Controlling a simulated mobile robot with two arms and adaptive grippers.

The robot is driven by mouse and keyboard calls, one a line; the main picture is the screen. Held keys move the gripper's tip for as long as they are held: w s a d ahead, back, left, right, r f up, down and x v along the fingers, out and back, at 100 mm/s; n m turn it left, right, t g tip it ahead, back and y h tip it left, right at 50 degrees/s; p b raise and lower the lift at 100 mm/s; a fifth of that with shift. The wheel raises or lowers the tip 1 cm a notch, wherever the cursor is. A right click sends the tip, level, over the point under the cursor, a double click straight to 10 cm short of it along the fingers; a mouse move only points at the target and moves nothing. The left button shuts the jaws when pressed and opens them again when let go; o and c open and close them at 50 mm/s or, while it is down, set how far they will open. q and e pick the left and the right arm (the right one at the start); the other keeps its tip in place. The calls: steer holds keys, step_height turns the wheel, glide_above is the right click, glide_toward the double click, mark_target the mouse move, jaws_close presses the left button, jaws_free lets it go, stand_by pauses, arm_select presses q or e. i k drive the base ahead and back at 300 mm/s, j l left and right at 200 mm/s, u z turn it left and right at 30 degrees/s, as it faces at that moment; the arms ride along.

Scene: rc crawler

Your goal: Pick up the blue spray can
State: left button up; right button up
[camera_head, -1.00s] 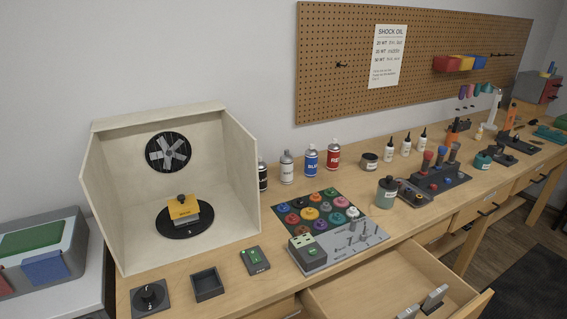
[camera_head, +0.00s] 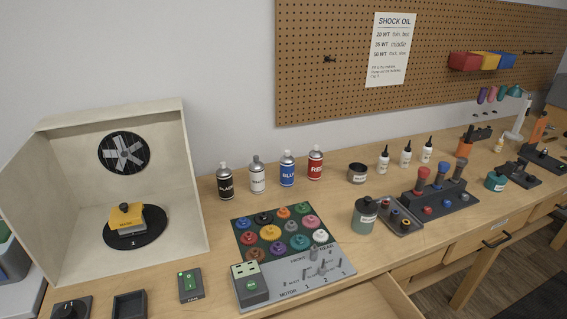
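The blue spray can (camera_head: 287,170) stands upright on the wooden bench, in a row with other cans near the wall. It has a blue label and a grey-white top. A white can (camera_head: 257,176) is on its left and a red can (camera_head: 316,163) on its right, each with a small gap. A black can (camera_head: 225,182) stands at the left end of the row. Neither of my grippers shows in the head view.
A spray booth (camera_head: 190,190) with a fan and a yellow-topped part stands left of the cans. A tray of colored gears (camera_head: 240,225) lies in front of them. A small dark tin (camera_head: 357,173) and dropper bottles stand to the right. An open drawer is at the bottom.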

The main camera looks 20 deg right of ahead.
mark_target(287, 164)
steer(key=i+l+u, duration=0.1)
steer(key=l+u, duration=0.2)
steer(key=l, duration=3)
